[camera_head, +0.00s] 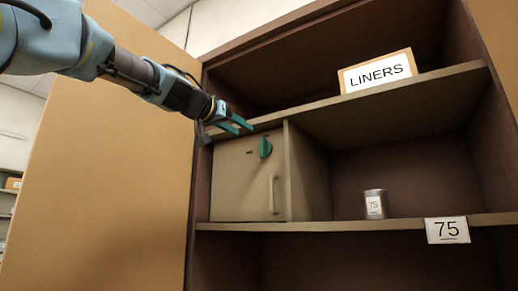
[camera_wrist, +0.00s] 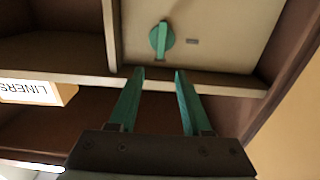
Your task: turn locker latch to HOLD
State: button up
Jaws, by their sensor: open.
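The locker (camera_head: 235,187) is a small beige box with a shut door on the middle shelf. Its latch (camera_head: 265,147) is a green round knob with a raised bar, which looks about upright. The latch also shows in the wrist view (camera_wrist: 161,38), past the fingertips. A small dark mark (camera_wrist: 192,41) is beside it; I cannot read any HOLD lettering. My gripper (camera_head: 240,126) has green fingers and is open and empty. It is up and left of the latch in the head view, apart from it. In the wrist view the fingertips (camera_wrist: 159,75) straddle the line toward the latch.
The upper shelf (camera_head: 400,103) edge runs just above the locker, close to my gripper, and carries a LINERS sign (camera_head: 377,71). A vertical door handle (camera_head: 273,194) is below the latch. The open cabinet door (camera_head: 110,160) is at left.

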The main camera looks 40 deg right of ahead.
aim_at(261, 141)
jog(key=p+x, duration=0.6)
jog(key=x, duration=0.3)
jog(key=shift+d+r, duration=0.1)
jog(key=shift+d, duration=0.1)
jog(key=shift+w+d, duration=0.2)
jog(key=shift+d, duration=0.25)
grip_shut()
